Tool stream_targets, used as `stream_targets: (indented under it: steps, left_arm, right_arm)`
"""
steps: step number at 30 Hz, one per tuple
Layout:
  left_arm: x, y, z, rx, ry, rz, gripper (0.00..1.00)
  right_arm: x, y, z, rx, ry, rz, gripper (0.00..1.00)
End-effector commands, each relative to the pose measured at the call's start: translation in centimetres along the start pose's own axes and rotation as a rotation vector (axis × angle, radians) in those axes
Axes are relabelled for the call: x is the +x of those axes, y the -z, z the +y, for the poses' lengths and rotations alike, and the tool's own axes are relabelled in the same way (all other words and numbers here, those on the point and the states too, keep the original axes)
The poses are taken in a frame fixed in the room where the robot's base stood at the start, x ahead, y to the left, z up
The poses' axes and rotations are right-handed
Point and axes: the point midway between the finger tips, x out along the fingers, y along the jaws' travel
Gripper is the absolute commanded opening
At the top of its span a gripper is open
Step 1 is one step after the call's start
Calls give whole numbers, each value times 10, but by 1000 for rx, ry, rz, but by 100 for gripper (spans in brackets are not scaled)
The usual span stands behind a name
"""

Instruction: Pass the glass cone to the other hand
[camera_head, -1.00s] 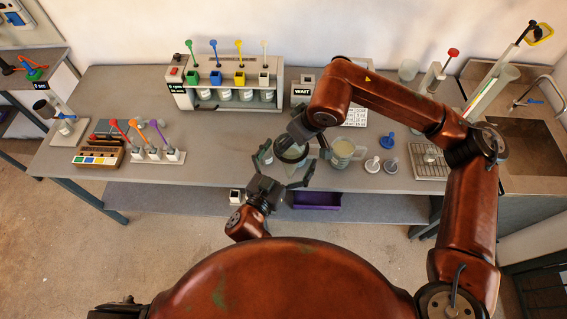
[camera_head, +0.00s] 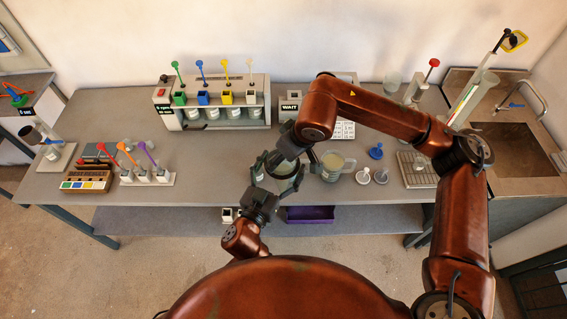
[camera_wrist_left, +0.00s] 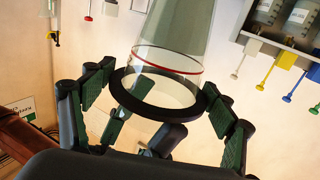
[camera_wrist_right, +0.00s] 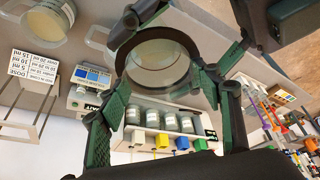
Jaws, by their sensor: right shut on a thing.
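The glass cone (camera_head: 283,170) is clear, with a dark ring around one end. It is held in the air in front of the table, between my two grippers. My right gripper (camera_head: 284,158) is shut on it from above. In the right wrist view the dark ring (camera_wrist_right: 178,35) sits among the right fingers. My left gripper (camera_head: 274,178) comes from below, its spread fingers around the cone. In the left wrist view the clear wall (camera_wrist_left: 175,40) rises above the ring, and the left fingers stand close on both sides; they look open, though contact is hard to judge.
A glass beaker (camera_head: 331,166) stands just right of the grippers. A dosing rack with coloured levers (camera_head: 213,105) is at the back. A purple bin (camera_head: 310,214) is on the lower shelf. The table between the left-hand racks and my grippers is clear.

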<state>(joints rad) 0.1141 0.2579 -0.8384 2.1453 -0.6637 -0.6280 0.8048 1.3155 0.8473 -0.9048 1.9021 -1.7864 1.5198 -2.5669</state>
Motion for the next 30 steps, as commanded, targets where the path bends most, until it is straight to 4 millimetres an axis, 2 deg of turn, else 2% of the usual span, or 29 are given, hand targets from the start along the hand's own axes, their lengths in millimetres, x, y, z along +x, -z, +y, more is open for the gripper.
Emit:
stream_targets:
  steps: [1, 11, 12, 20, 30]
  left_arm:
    - [0, 2, 6, -3, -14, 5, 63]
    - [0, 3, 9, -5, -21, 8, 40]
    - [0, 5, 9, -5, -21, 12, 40]
    - [0, 3, 7, -3, -16, 8, 40]
    - [0, 3, 5, -2, -11, 7, 40]
  right_arm:
    - [-1, 3, -5, -6, 10, 11, 2]
    - [-2, 4, -7, -11, 14, 13, 2]
    - [-2, 4, -7, -11, 15, 13, 62]
    - [-1, 3, -6, -9, 13, 11, 79]
    - [-4, 2, -4, -6, 8, 8, 79]
